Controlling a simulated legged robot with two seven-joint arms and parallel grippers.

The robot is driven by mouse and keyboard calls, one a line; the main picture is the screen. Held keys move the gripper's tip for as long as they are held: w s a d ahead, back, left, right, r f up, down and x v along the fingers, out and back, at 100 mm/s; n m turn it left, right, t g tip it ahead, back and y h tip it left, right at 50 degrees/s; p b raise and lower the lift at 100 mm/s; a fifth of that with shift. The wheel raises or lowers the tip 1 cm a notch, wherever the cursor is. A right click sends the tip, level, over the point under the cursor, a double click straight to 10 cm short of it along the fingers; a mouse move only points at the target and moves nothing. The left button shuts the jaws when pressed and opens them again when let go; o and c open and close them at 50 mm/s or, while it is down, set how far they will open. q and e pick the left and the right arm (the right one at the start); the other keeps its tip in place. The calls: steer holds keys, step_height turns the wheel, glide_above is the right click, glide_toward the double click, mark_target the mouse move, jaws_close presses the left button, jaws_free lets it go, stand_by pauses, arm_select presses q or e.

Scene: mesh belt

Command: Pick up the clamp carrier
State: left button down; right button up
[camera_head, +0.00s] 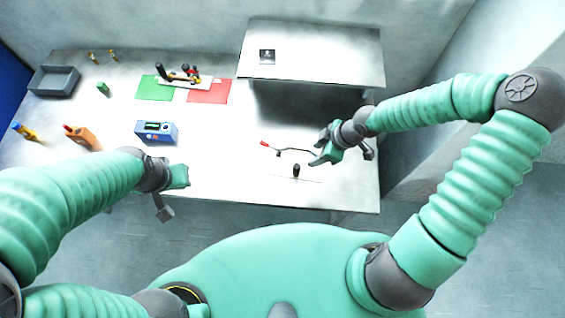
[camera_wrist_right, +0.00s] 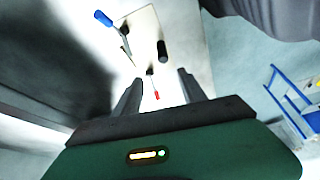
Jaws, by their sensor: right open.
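I cannot tell for sure which item is the clamp carrier. A thin dark curved piece with a red end (camera_head: 265,144) lies on the right part of the table. My right gripper (camera_head: 318,150) is just above its right end. In the right wrist view a red-tipped piece (camera_wrist_right: 155,92) shows between the open, empty fingers of my right gripper (camera_wrist_right: 158,80). A small black cylinder (camera_head: 296,171) is in front of it; it also shows in the right wrist view (camera_wrist_right: 162,50). My left gripper (camera_head: 168,195) is at the table's front edge, its fingers unclear.
A raised white shelf (camera_head: 325,45) stands behind. A blue box (camera_head: 156,131), an orange item (camera_head: 80,137), a grey tray (camera_head: 54,79), and green (camera_head: 150,90) and red (camera_head: 220,92) mats lie left. A blue-handled tool (camera_wrist_right: 103,18) shows in the right wrist view.

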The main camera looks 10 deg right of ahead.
steer(key=b, duration=0.2)
glide_toward(295, 169)
step_height(295, 169, down, 2)
steer(key=w+d, duration=0.1)
steer(key=x, duration=0.3)
steer(key=b+x, duration=0.1)
steer(key=x, duration=0.1)
steer(key=shift+w+a+f, duration=0.1)
steer(key=shift+w+a, duration=0.25)
steer(key=shift+w, duration=0.1)
steer(key=shift+a+f, duration=0.25)
steer(key=shift+f, duration=0.05)
steer(key=f, duration=0.3)
steer(key=shift+s+a+f, duration=0.2)
steer(key=shift+a+f, duration=0.1)
steer(key=shift+a, duration=0.1)
steer(key=shift+w+f, duration=0.15)
steer(key=shift+f, duration=0.25)
steer(key=shift+w+d+f, duration=0.15)
steer(key=shift+d, duration=0.1)
steer(key=shift+a, duration=0.35)
jaws_close()
arm_select(q)
steer(key=x, duration=0.2)
steer(key=shift+s+f, duration=0.25)
steer(key=shift+f, duration=0.2)
steer(key=shift+d, duration=0.15)
arm_select(e)
steer(key=shift+d, duration=0.1)
